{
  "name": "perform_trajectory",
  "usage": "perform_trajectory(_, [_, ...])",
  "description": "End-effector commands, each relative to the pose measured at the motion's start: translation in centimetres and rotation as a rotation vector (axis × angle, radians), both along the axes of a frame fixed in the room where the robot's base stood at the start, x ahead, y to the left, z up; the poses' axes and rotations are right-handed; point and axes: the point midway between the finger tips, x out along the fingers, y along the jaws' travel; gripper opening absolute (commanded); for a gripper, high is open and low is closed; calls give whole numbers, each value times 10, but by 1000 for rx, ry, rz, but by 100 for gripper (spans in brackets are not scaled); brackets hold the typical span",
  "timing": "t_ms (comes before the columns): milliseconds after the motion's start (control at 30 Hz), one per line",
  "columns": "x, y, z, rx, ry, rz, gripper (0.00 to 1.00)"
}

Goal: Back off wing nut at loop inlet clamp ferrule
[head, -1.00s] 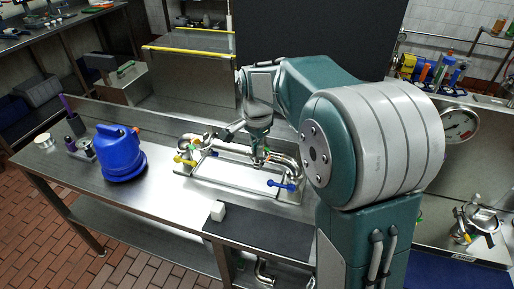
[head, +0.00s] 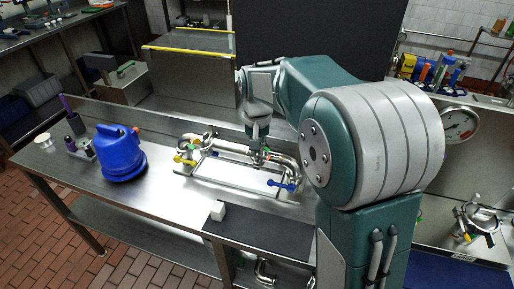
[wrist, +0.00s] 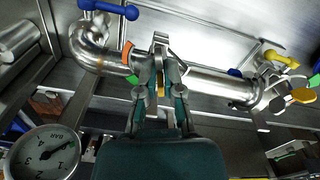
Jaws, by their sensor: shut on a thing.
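The steel pipe loop (head: 232,150) stands on a rectangular frame on the steel bench, and its pipe also shows in the wrist view (wrist: 215,86). My gripper (head: 257,158) reaches down to the loop's back pipe, near its right bend. In the wrist view my gripper (wrist: 160,62) has its fingers close together at a steel clamp on the pipe, beside the elbow. It is shut on the wing nut there, which the fingers mostly hide. A blue-handled valve (head: 281,184) is at the loop's right front. A yellow handle (head: 183,160) is at its left.
A blue jug (head: 121,153) stands on the bench to the left. A white block (head: 218,211) sits at the edge of a dark mat (head: 262,233) in front. Orange (wrist: 126,52) and green (wrist: 132,79) tags sit close beside my fingers. A dial gauge (wrist: 45,153) shows in the wrist view.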

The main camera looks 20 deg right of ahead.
Motion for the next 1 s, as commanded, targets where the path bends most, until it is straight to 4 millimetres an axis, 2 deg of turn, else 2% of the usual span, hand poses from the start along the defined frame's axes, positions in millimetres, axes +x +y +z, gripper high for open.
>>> perform_trajectory(1000, [3, 1, 2, -2, -11, 922, 0])
